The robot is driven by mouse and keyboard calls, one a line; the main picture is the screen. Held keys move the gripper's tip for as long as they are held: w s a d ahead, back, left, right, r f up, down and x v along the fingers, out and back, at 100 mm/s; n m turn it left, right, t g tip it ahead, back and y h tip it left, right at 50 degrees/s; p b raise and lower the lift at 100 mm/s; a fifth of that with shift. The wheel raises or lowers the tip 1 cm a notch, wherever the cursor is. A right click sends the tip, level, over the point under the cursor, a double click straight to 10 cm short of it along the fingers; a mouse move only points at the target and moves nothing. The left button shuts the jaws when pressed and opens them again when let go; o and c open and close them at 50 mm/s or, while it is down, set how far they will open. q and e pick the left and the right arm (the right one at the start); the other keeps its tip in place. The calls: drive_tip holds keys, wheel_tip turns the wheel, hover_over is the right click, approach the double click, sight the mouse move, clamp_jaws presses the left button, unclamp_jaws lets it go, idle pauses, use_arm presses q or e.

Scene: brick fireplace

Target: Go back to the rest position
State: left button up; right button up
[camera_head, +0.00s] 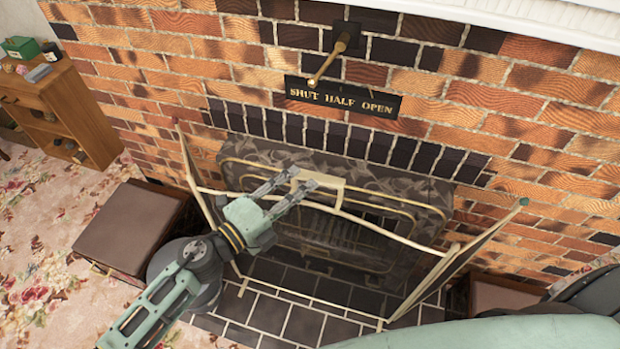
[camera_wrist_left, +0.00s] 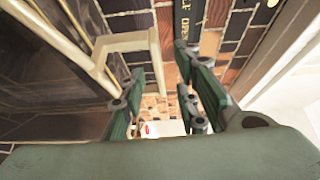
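My left gripper (camera_head: 300,185) is in front of the fireplace, its two fingers spread apart with nothing seen between them. Its fingertips are close to the cream handle (camera_head: 325,194) on the top rail of the fire screen (camera_head: 390,224). In the left wrist view the open fingers (camera_wrist_left: 160,95) show beside the same handle (camera_wrist_left: 126,42), which is not between them. I cannot tell whether a finger touches it. My right gripper is not in view; only a pale green part of my body shows at the bottom right.
A brass lever (camera_head: 334,58) sits above a sign (camera_head: 343,97) reading SHUT HALF OPEN on the brick wall. A brown padded box (camera_head: 130,226) stands left of the hearth, and a wooden shelf unit (camera_head: 62,112) stands farther left. Floral carpet (camera_head: 45,250) at the left is clear.

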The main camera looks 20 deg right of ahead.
use_arm(q)
drive_tip(key=v, duration=0.7)
drive_tip(key=w+a+f+n+t+y, duration=0.5)
drive_tip(key=a+f+n, duration=0.4)
drive_tip(key=f, duration=0.5)
drive_tip(key=s+a+f+n+g+y, duration=0.25)
drive_tip(key=a+f+n+y, duration=0.5)
drive_tip(key=f, duration=0.75)
drive_tip(key=s+a+f+n+g+y, duration=0.1)
drive_tip(key=s+a+f+n+g, duration=0.15)
drive_tip(key=s+a+f, duration=0.45)
drive_tip(key=s+a+f+n+g+y, duration=0.1)
drive_tip(key=s+a+f+n+g, duration=0.2)
drive_tip(key=s+f, duration=0.75)
drive_tip(key=s+f+n+g, duration=0.2)
drive_tip(key=s+n, duration=0.1)
drive_tip(key=s, duration=0.8)
drive_tip(key=s+a+f+n+g+y+p, duration=0.1)
drive_tip(key=s+f+n+g, duration=0.1)
drive_tip(key=s, duration=1)
drive_tip(key=shift+a+f+n, duration=0.25)
drive_tip(key=shift+f+n, duration=0.25)
drive_tip(key=shift+f, duration=0.2)
drive_tip(key=shift+w, duration=0.1)
